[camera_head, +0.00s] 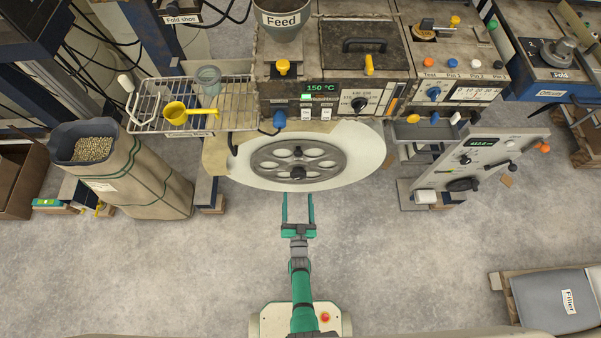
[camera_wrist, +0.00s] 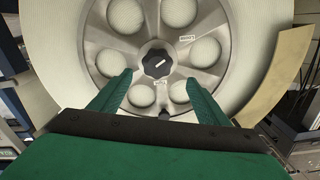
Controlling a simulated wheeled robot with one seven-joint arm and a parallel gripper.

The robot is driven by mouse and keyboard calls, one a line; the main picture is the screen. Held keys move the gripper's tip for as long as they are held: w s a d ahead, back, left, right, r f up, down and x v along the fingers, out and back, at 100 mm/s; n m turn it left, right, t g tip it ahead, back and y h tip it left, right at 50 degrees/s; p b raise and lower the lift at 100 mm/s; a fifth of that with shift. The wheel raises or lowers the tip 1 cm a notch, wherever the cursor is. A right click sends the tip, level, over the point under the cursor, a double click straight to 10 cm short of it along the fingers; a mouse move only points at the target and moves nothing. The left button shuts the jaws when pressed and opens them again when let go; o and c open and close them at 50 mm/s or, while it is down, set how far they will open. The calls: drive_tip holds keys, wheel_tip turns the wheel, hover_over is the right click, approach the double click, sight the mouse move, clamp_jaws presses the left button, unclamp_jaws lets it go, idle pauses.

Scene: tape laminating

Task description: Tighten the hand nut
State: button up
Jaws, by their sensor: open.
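The hand nut is a small dark lobed knob (camera_wrist: 157,63) at the centre of a grey spoked disc (camera_wrist: 210,75). In the head view the knob (camera_head: 298,172) sits at the middle of the disc (camera_head: 272,163), which is mounted on a large white roll (camera_head: 358,155). My green gripper (camera_wrist: 157,92) is open and empty, its two fingers pointing at the disc on either side of the knob's line. In the head view my gripper (camera_head: 298,196) is below the roll, in front of the knob. The fingers appear apart from the knob.
The machine (camera_head: 330,95) with a 150 °C display stands above the roll. A wire rack (camera_head: 235,95) with a yellow scoop (camera_head: 178,112) is at left, above a sack of pellets (camera_head: 135,185). A control panel (camera_head: 480,160) is at right. The floor around my base is mostly clear.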

sight(299, 178)
drive_tip(key=w, duration=0.2)
drive_tip(key=w+d, duration=0.1)
drive_tip(key=w, duration=0.2)
drive_tip(key=shift+d, duration=0.1)
drive_tip(key=w, duration=0.5)
drive_tip(key=shift+w+a, duration=0.1)
drive_tip(key=shift+a, duration=0.5)
drive_tip(key=shift+d, duration=0.4)
drive_tip(key=c, duration=0.4)
drive_tip(key=shift+d, duration=0.1)
drive_tip(key=c, duration=0.7)
drive_tip(key=shift+a, duration=0.2)
drive_tip(key=shift+o, duration=0.2)
